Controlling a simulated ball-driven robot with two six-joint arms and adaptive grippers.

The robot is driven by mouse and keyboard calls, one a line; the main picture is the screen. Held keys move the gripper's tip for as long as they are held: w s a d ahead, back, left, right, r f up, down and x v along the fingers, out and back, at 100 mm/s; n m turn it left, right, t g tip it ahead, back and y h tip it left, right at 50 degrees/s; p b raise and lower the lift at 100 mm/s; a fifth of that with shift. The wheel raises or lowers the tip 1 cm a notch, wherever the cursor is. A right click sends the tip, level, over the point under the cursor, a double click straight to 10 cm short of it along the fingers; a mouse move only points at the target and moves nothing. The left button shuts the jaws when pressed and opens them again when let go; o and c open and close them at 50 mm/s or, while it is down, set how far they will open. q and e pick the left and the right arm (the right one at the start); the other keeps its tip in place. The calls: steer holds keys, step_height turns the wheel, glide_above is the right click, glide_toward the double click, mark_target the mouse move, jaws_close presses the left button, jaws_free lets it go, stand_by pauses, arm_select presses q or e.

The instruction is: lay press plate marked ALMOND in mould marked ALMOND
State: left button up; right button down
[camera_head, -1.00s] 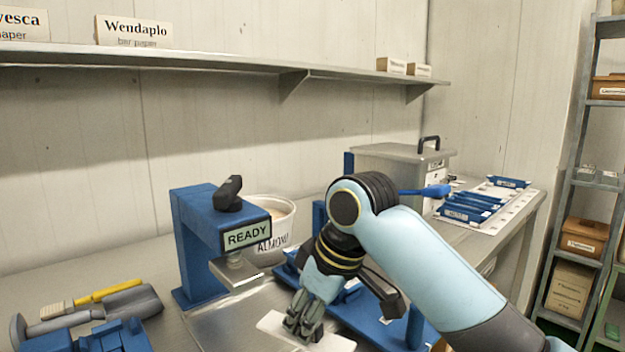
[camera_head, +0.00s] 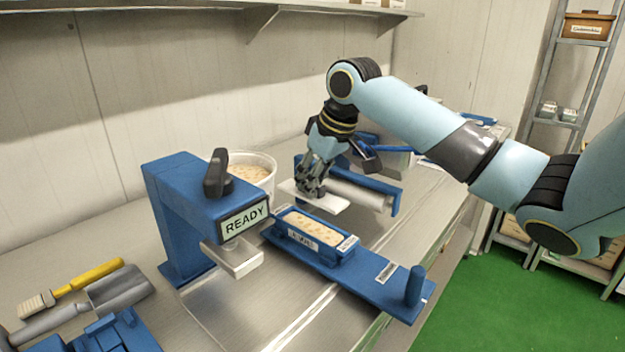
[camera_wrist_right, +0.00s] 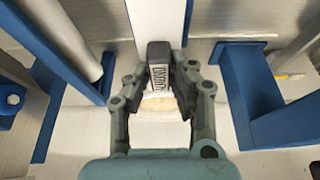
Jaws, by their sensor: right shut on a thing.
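The press plate (camera_head: 318,195) is a flat white bar. My right gripper (camera_head: 312,184) is shut on its dark grip block and holds it level, in the air, beyond the mould. In the right wrist view the dark grip block (camera_wrist_right: 158,55) sits between the fingers with a small label, which looks like ALMOND but is hard to read. The blue mould (camera_head: 332,254) is filled with pale, speckled nougat, its top open. Its front label is too small to read surely. It sits on a blue slide (camera_head: 395,292) with an upright handle. My left gripper is not in view.
A blue press (camera_head: 175,215) with a READY sign (camera_head: 245,220) stands left of the mould. A white pot of nougat (camera_head: 262,158) is behind it. A grey roller (camera_head: 362,193) in blue supports lies behind the mould. Tools (camera_head: 105,290) lie front left.

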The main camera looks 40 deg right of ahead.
mark_target(317, 199)
step_height(317, 199, down, 4)
steer(key=b, duration=0.3)
steer(key=shift+r, duration=0.25)
steer(key=shift+f, duration=1.45)
steer(key=shift+s+r+p, duration=0.1)
steer(key=shift+p, duration=0.55)
